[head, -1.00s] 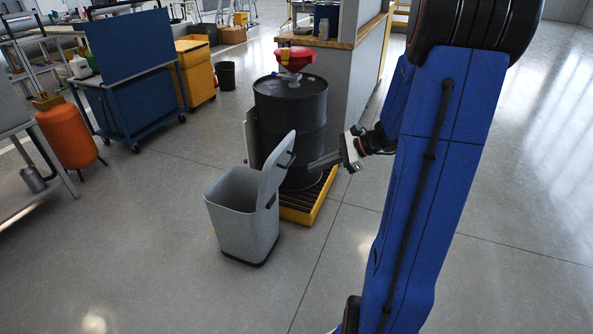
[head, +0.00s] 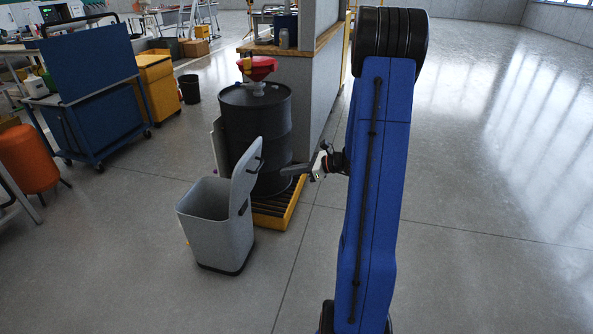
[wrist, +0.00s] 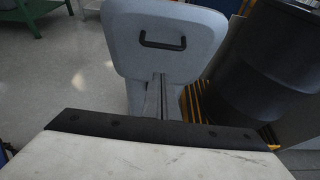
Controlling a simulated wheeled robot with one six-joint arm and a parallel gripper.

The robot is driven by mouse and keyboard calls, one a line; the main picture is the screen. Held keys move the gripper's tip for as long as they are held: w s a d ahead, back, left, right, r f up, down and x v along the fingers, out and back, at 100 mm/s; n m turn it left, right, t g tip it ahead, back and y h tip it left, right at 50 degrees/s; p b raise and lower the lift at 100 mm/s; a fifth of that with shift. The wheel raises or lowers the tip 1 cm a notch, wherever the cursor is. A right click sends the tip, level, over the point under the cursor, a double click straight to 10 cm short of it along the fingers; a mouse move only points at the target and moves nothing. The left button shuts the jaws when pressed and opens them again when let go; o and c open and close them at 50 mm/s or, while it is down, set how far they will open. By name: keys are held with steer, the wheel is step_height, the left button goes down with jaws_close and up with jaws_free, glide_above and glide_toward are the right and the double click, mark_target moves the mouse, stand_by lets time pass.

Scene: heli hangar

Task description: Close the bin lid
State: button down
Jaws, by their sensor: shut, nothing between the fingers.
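The grey bin (head: 214,228) stands on the floor with its top open. Its lid (head: 241,181) is raised, standing steeply up from the bin's right side. In the wrist view the closed fingers (wrist: 159,79) point at the lid below the handle; contact cannot be made out.
A black drum (head: 256,125) with a red funnel (head: 257,68) stands on a yellow-edged pallet (head: 272,220) close behind the bin. A blue cart (head: 95,100) and a yellow cabinet (head: 159,87) stand at left. The floor in front and at right is clear.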

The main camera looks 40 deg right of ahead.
steer(key=w+a, duration=0.4)
steer(key=w, duration=0.1)
steer(key=shift+w+a, duration=0.2)
steer(key=shift+w, duration=0.2)
steer(key=shift+r, duration=0.1)
